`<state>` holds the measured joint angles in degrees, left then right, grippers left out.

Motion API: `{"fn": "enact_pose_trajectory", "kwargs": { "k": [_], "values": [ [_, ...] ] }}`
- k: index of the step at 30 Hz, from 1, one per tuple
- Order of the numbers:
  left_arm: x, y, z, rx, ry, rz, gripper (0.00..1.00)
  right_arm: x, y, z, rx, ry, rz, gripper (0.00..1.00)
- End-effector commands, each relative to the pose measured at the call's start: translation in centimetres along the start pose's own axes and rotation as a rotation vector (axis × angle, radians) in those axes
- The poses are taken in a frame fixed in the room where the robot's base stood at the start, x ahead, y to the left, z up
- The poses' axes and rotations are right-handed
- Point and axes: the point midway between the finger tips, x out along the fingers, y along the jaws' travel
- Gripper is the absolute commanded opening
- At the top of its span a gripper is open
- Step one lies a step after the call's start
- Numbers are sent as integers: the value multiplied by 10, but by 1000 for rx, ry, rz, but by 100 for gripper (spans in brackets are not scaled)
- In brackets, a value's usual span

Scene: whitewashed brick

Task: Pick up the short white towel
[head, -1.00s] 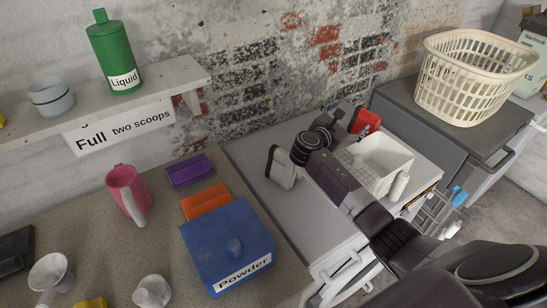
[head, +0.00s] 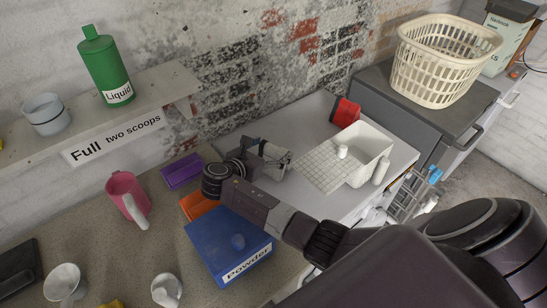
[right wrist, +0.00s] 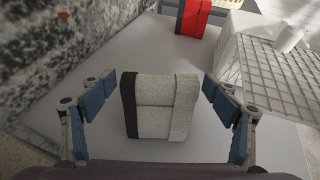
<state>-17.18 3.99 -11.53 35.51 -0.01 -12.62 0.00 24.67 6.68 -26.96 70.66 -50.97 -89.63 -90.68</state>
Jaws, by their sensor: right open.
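A small folded white towel (right wrist: 155,105) with a dark band along its left edge stands on the grey worktop in the right wrist view. In the head view the white towel (head: 275,152) is partly covered by my right gripper. My right gripper (right wrist: 159,88) is open, with one finger on each side of the towel and a visible gap to it on both sides. In the head view the right gripper (head: 258,158) is low over the left part of the grey worktop. My left gripper is not in view.
A red towel (head: 346,112) and a white bin (head: 373,148) with a gridded panel (head: 322,174) stand to the right of the towel. A blue Powder box (head: 225,245) and orange and purple blocks are near my arm. A brick wall (head: 235,90) rises behind.

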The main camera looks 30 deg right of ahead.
Motion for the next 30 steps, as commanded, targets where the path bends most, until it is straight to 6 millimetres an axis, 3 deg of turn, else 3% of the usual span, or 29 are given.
{"fn": "enact_pose_trajectory", "kwargs": {
  "k": [4,12,24,30],
  "values": [
    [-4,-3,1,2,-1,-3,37,17,0,2,0,-2,0,81],
    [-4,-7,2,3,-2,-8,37,20,0,0,0,-1,1,81],
    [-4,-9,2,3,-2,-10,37,20,0,0,0,0,1,37],
    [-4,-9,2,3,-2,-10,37,20,0,0,1,-1,1,35]
  ]
}}
